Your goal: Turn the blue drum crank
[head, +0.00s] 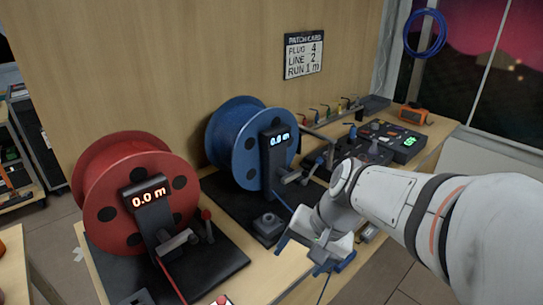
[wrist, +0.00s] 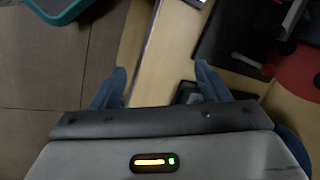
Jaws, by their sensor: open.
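The blue drum (head: 225,133) stands on a dark base on the bench, in the head view. Its display post (head: 270,160) reads about 0.8 m, though the digits are small. The grey crank (head: 289,177) sticks out from the post's right side; its outer end is hard to make out. My gripper (head: 313,255) is open and empty, in front of and below the crank, by the bench's front edge. In the wrist view my open gripper (wrist: 160,70) has its two blue fingers spread over the bench edge and floor. I cannot make out the blue drum's crank there.
A red drum (head: 100,170) with a 0.0 m display and red-knobbed crank (head: 207,222) stands to the left. A control panel (head: 400,142) and an orange box (head: 415,115) lie at the back right. A patch card (head: 304,55) hangs on the wall.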

